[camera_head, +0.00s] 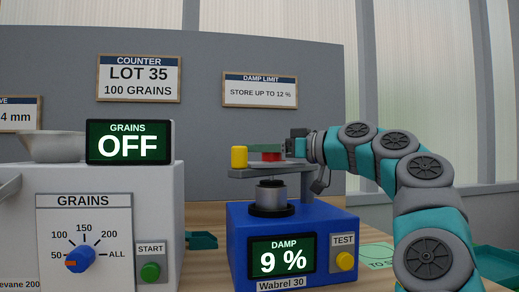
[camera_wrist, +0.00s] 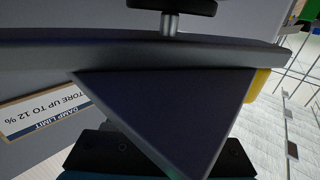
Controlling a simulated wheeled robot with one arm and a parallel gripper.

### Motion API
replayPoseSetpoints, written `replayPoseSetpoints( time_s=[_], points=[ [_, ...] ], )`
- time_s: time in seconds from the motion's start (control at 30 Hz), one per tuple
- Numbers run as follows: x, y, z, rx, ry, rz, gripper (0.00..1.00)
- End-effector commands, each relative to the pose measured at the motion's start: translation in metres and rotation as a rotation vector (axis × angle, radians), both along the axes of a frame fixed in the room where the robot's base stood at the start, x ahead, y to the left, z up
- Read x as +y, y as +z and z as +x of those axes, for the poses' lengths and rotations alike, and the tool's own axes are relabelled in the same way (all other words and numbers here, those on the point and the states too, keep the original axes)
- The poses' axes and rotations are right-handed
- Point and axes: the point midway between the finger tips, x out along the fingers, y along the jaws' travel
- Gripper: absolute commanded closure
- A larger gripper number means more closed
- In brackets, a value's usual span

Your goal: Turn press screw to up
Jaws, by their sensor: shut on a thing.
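The press screw stands on top of the blue damp meter (camera_head: 236,215), over a grey crossbeam (camera_head: 240,173). Its top parts show in the head view as a red piece (camera_head: 271,156) and a green piece (camera_head: 266,146), partly hidden by my gripper. A yellow cylinder (camera_head: 239,156) is at the left end. My gripper (camera_head: 299,147) reaches in from the right and is shut at the screw's top. In the wrist view a dark wedge-shaped piece (camera_wrist: 165,110) lies between the fingers, against a grey bar (camera_wrist: 60,57). The contact itself is hidden.
A metal cup (camera_head: 271,194) sits under the crossbeam. The meter's display (camera_head: 282,256) reads DAMP 9 %, beside a yellow TEST button (camera_head: 345,261). The white grain counter (camera_head: 110,190) stands at left, its display (camera_head: 128,142) reading OFF. A grey panel rises behind.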

Motion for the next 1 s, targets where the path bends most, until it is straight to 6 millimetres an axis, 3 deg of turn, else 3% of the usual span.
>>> replayPoseSetpoints(
  time_s=[0.03, 0.07, 0.3, 0.67, 1.0],
  points=[
    [0.0, 0.0, 0.0, 0.0, -0.001, 0.0, 1.0],
    [0.0, 0.0, 0.0, 0.0, -0.001, 0.0, 0.46],
    [0.0, 0.0, 0.0, 0.0, -0.001, 0.0, 0.19],
    [-0.003, 0.0, -0.001, 0.0, -0.001, 0.0, 0.17],
    [-0.043, -0.002, -0.019, 0.0, -0.002, -0.001, 0.17]
  ],
)
